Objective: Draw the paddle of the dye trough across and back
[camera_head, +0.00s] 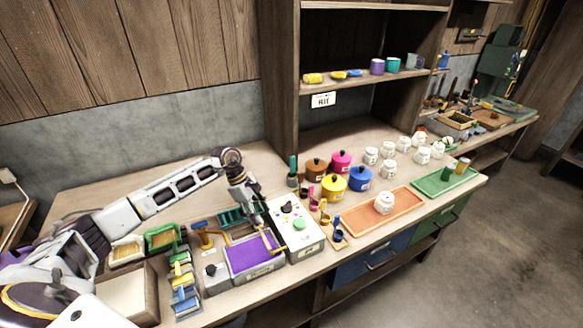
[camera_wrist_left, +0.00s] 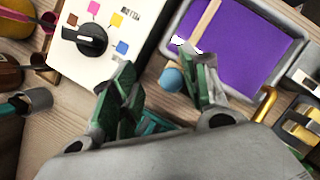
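The dye trough is a grey-rimmed tray (camera_head: 228,262) filled with flat purple dye, and it stands near the table's front. In the left wrist view its rim (camera_wrist_left: 262,88) is at the upper right. A tan bar, seemingly the paddle (camera_wrist_left: 207,20), lies over the dye near the side by the dial box; in the head view the paddle (camera_head: 266,240) shows at the trough's right. My right gripper is out of view.
A white dial box (camera_head: 296,229) stands close right of the trough. Lidded coloured pots (camera_head: 334,187) and an orange tray (camera_head: 380,215) are farther right. Small coloured items (camera_head: 183,280) and a green-framed tray (camera_head: 162,237) crowd the left.

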